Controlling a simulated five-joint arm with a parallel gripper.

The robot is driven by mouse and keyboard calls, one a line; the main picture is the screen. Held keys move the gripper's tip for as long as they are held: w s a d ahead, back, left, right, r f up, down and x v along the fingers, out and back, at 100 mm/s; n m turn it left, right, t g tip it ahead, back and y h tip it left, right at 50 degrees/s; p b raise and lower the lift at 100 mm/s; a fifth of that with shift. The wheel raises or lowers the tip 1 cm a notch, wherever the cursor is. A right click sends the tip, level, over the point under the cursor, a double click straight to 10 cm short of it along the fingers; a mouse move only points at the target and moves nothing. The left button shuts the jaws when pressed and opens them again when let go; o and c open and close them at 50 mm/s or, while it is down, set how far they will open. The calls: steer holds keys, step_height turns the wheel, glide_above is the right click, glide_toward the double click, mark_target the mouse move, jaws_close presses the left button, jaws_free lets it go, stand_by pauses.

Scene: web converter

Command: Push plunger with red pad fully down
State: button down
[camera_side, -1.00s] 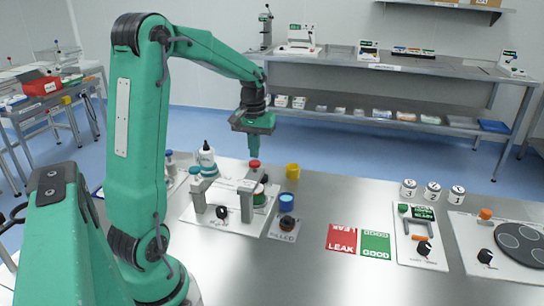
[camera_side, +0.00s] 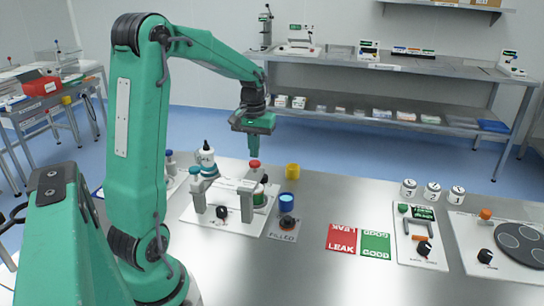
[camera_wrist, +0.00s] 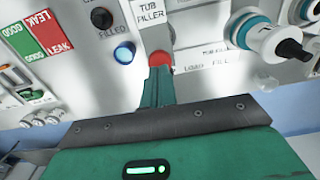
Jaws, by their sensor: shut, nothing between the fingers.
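The plunger's red pad (camera_side: 254,164) is on top of the tub filler (camera_side: 236,198), a white-plated fixture with grey posts. My gripper (camera_side: 254,154) is shut and empty, pointing straight down just above the red pad. In the wrist view the shut fingers (camera_wrist: 158,88) are just short of the red pad (camera_wrist: 159,60) and overlap its lower edge. I cannot tell whether the fingertips touch the pad. Below the pad, the plunger is partly hidden by a grey post.
Red LEAK (camera_side: 341,239) and green GOOD (camera_side: 376,245) mats lie on bare table.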

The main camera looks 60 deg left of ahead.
mark_target(255, 162)
steer(key=shift+f, duration=1.6)
steer(key=shift+r, duration=1.5)
steer(key=shift+r, duration=0.2)
step_height(255, 162, up, 6)
steer(key=shift+f, duration=0.15)
stand_by(0.7)
